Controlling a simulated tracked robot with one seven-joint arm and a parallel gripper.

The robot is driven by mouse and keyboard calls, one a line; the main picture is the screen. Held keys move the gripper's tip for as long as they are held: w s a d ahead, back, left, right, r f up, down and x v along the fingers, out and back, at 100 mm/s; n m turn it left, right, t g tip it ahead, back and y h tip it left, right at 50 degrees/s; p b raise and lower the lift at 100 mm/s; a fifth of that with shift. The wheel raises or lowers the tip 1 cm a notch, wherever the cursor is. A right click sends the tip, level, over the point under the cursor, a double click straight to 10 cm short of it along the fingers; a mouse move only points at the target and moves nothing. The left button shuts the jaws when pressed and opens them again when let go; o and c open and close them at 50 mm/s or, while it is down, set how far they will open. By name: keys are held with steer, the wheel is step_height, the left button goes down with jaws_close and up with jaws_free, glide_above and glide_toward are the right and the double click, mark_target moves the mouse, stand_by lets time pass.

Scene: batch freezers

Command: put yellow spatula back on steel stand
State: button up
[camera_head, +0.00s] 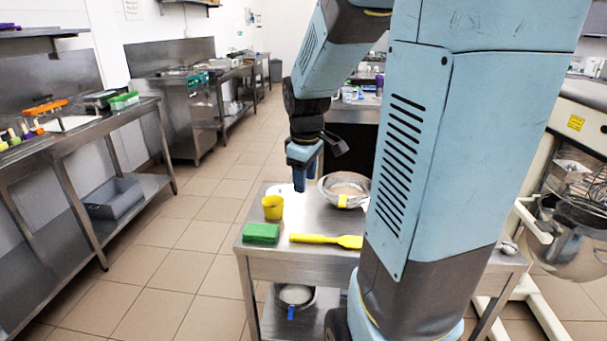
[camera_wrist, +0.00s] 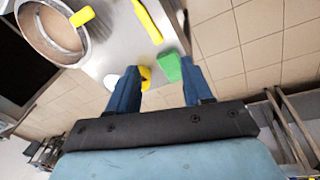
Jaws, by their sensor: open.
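The yellow spatula (camera_head: 325,240) lies flat near the front edge of the steel stand (camera_head: 310,218), a low table with a shelf below. Its right end is close to my arm in the head view. In the wrist view, part of the spatula (camera_wrist: 148,20) shows at the top, beyond my fingers. My gripper (camera_head: 301,182) is above the stand's far part, pointing down, apart from the spatula. In the wrist view my gripper (camera_wrist: 157,76) has its two blue fingers spread, with nothing held between them.
A green block (camera_head: 261,233) and a yellow cup (camera_head: 272,206) stand left of the spatula. My arm hides the stand's right part. Tiled floor is clear to the left.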

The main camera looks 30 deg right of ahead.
steer(key=s+a+r+m+t, duration=0.2)
steer(key=s+a+r+m, duration=0.1)
steer(key=s, duration=0.4)
steer(key=s+a+r+m+t, duration=0.1)
steer(key=s+a+r+m, duration=0.3)
steer(key=s+r, duration=0.3)
steer(key=shift+s+a+t+y, duration=0.4)
steer(key=shift+s+a, duration=0.15)
steer(key=shift+a, duration=0.15)
